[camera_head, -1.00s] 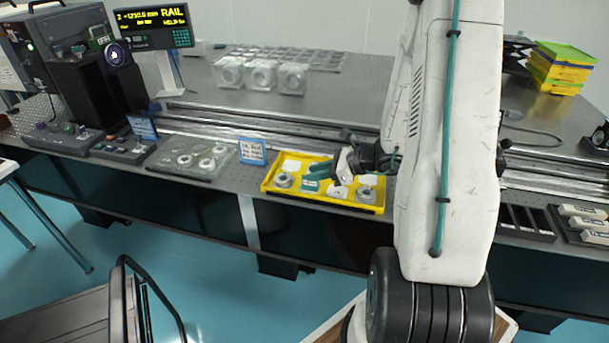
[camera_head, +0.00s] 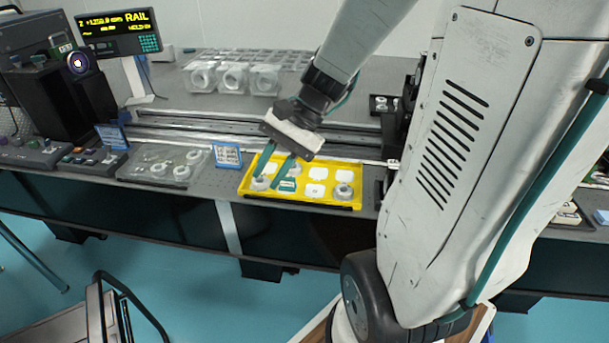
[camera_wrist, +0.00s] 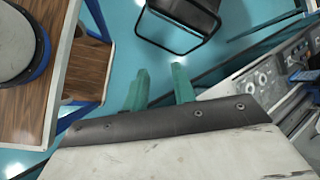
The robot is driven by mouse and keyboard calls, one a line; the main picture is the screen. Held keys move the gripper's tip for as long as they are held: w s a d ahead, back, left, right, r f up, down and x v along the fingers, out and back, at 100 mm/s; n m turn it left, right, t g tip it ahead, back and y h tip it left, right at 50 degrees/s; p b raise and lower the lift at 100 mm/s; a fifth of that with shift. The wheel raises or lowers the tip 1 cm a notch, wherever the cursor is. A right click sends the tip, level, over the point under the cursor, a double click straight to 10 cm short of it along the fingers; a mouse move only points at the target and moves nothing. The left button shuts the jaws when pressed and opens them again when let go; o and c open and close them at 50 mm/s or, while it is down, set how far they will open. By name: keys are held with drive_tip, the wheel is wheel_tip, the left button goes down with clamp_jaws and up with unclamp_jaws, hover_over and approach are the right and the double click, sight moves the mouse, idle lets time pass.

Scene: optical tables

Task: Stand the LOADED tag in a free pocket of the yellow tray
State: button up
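The yellow tray (camera_head: 308,205) lies at the front edge of the bench, with two rows of pockets holding metal rings and white squares. A small teal-and-white piece (camera_head: 287,185) sits in its front row, second from the left; I cannot read whether it is the LOADED tag, nor tell if it stands or lies. My gripper (camera_head: 267,181) is over the tray's left part, its two teal fingers slanting down. The fingertips are apart with nothing seen between them; they also show apart in the wrist view (camera_wrist: 159,75). One fingertip appears close to the teal piece.
A blue-framed sign (camera_head: 227,155) stands left of the yellow tray, and a clear tray with rings (camera_head: 165,168) lies beyond it. A rail (camera_head: 230,131) runs behind. Clear blocks (camera_head: 232,78) stand farther back. The wrist view shows a dark chair (camera_wrist: 180,20) on the floor.

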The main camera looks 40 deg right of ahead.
drive_tip(key=s+a+r+n+h, duration=0.1)
drive_tip(key=s+r+n+h, duration=0.2)
drive_tip(key=s+n, duration=0.3)
drive_tip(key=s+a+r+n+h, duration=0.1)
drive_tip(key=s+r+n+h, duration=0.3)
drive_tip(key=s+n, duration=0.2)
drive_tip(key=shift+a+h, duration=0.25)
drive_tip(key=shift+h, duration=0.15)
idle(0.3)
